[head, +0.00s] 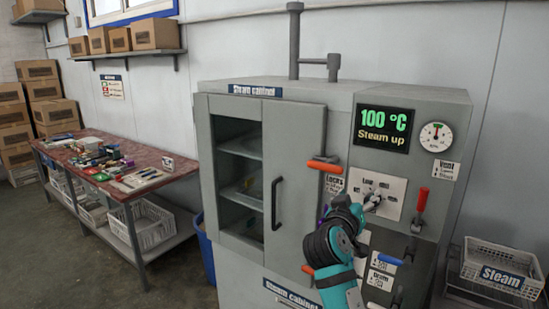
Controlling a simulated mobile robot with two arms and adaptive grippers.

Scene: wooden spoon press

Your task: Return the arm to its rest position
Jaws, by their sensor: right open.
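My right arm reaches up from the bottom of the head view, and its gripper (368,202) is open at the Low selector panel (392,184) on the steam cabinet. The fingers overlap the panel's knob, and I cannot tell whether they touch it. The steam cabinet (225,290) stands in the middle, with one door closed and shelves showing through the opening at left. Its display (383,128) reads 100 °C, Steam up. My left gripper is out of view.
Orange-handled door lever (323,165), red-handled vent lever (421,200) and drain lever (391,260) stick out near my arm. A Steam crate (500,272) stands at right. A cluttered table (185,165) stands at left, with a blue bin (206,250) beside the cabinet.

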